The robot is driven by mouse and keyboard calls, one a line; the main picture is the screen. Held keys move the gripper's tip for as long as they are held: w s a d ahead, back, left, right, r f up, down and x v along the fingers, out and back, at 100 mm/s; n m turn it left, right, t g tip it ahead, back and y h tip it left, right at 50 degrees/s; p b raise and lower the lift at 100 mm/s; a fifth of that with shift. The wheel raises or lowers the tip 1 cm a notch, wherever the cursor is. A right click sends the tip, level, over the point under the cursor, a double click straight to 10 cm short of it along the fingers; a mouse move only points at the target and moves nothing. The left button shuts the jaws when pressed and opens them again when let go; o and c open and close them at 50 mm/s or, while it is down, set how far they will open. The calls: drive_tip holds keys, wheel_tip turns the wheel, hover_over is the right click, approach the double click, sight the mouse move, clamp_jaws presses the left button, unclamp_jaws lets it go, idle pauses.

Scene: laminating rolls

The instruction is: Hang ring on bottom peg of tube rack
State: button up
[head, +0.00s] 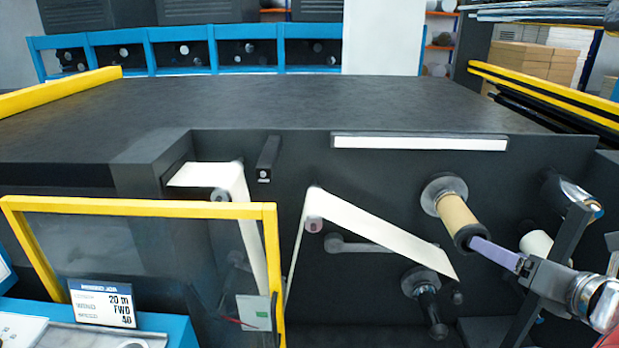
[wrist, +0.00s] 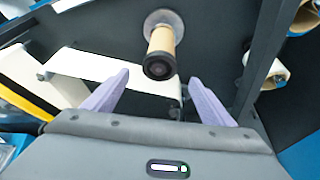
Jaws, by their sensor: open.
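A tan core (head: 457,216) sticks out from a spindle flange on the dark machine face, with a black ring (head: 470,237) around its near end. In the wrist view the black ring (wrist: 158,66) faces me, still on the core. My gripper (head: 480,245) points at this end from the right. Its lilac fingers (wrist: 160,78) are open, one to each side of the ring in the wrist picture, with nothing visibly held. What looks like the tube rack, a dark upright (head: 553,262), stands at the right. My gripper partly covers it, and I cannot make out its bottom peg.
A cream roll (head: 537,244) and a chrome-ended tube (head: 574,194) are by the upright. A cream web (head: 375,234) runs left of the core. A black spindle (head: 428,300) juts out below. A yellow-framed guard (head: 140,209) stands at the left.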

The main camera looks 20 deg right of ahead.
sight(463, 235)
drive_tip(key=x, duration=1.3)
drive_tip(key=shift+w+d, duration=0.1)
drive_tip(key=shift+w, duration=0.25)
drive_tip(key=shift+c, duration=0.3)
drive_tip(key=c, duration=1.1)
